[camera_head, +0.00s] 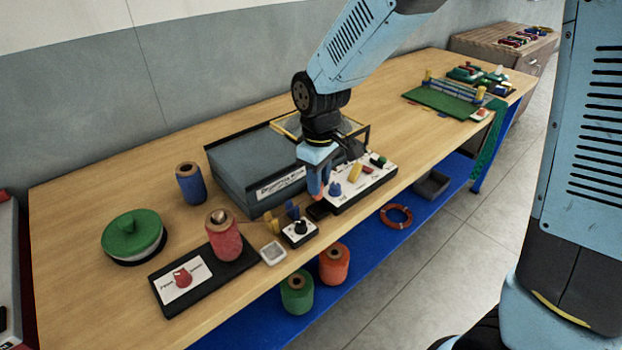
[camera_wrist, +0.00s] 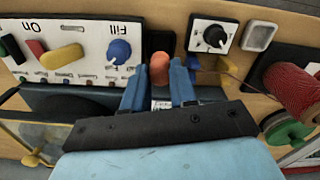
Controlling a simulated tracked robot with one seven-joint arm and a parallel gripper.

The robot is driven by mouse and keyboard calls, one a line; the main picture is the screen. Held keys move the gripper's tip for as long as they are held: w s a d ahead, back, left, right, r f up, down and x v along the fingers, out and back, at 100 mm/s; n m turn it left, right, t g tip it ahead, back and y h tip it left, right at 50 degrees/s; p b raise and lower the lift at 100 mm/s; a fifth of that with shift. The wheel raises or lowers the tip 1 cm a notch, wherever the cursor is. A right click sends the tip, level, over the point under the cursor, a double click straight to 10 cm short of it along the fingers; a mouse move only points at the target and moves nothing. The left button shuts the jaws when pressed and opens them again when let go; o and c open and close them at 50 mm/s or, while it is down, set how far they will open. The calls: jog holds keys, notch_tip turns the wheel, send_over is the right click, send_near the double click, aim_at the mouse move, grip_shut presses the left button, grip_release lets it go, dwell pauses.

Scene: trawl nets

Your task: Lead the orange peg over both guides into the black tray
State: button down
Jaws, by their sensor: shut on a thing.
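My gripper (camera_head: 318,188) is shut on the orange peg (camera_wrist: 159,67); its blue fingers (camera_wrist: 159,84) hold the peg from both sides. The small black tray (camera_head: 318,211) lies near the table's front edge, just below the peg in the head view. I cannot tell whether the peg touches the tray.
The white panel (camera_head: 351,196) with knobs stands close right of my gripper, the grey machine (camera_head: 240,172) behind it. A small knob box (camera_head: 299,235) and a square dish (camera_head: 272,253) sit at the front edge. The table's back left is mostly clear.

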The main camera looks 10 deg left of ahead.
aim_at(318, 198)
jog(key=shift+f, duration=2.25)
jog(key=shift+s, duration=0.1)
jog(key=shift+f, duration=0.2)
jog(key=c, duration=0.8)
grip_release()
notch_tip(318, 198, up, 14)
jog(key=shift+f, duration=0.15)
